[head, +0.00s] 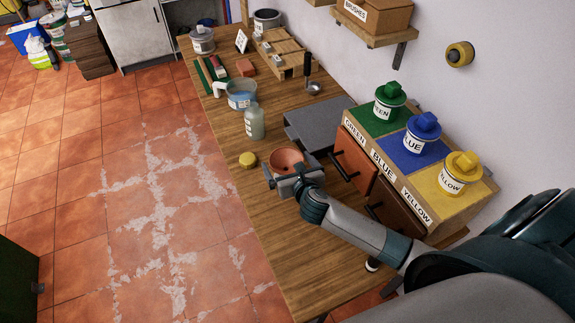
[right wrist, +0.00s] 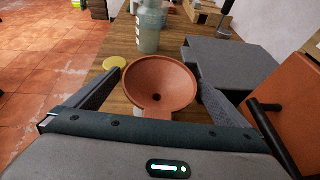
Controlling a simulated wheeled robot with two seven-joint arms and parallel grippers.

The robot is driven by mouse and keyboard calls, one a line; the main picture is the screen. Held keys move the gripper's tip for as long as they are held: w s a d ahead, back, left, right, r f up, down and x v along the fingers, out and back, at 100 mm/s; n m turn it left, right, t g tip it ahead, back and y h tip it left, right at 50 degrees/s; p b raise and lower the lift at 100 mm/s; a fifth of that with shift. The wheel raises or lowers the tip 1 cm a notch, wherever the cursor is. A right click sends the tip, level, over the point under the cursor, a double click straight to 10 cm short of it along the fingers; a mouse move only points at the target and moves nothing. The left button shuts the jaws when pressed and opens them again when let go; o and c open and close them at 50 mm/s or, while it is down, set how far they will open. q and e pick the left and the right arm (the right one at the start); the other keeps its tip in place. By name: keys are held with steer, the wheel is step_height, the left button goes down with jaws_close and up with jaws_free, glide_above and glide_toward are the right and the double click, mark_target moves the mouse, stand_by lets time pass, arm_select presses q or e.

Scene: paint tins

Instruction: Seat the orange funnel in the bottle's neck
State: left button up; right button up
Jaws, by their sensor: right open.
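The orange funnel (head: 287,159) is on the wooden workbench, wide mouth up, and it also shows in the right wrist view (right wrist: 161,77). My right gripper (head: 281,171) is open at the funnel's near side. In the right wrist view its two fingers (right wrist: 160,88) stand to the left and right of the funnel, with gaps visible. The funnel's lower part and what it rests on are hidden. The bottle (head: 254,122), pale grey-green and translucent, stands upright beyond the funnel, apart from it; it also shows in the right wrist view (right wrist: 149,30). My left gripper is not in view.
A yellow lid (head: 247,159) lies left of the funnel. A grey slab (head: 318,122) lies right of the bottle. A drawer unit (head: 416,182) with green, blue and yellow tins stands along the wall. A blue-banded jug (head: 240,96) stands behind the bottle.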

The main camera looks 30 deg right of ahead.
steer(key=c, duration=1)
steer(key=shift+r, duration=0.1)
steer(key=shift+r+p, duration=0.9)
steer(key=shift+p, duration=0.25)
step_height(320, 180, up, 4)
steer(key=shift+f+p, duration=0.2)
steer(key=shift+p, duration=0.95)
steer(key=shift+s+r+b, duration=0.35)
steer(key=shift+r, duration=0.35)
steer(key=shift+s+a, duration=0.5)
steer(key=shift+s, duration=2.35)
steer(key=shift+s+a, duration=0.45)
steer(key=shift+s, duration=2.4)
steer(key=shift+s+a, duration=0.5)
steer(key=shift+s, duration=2.35)
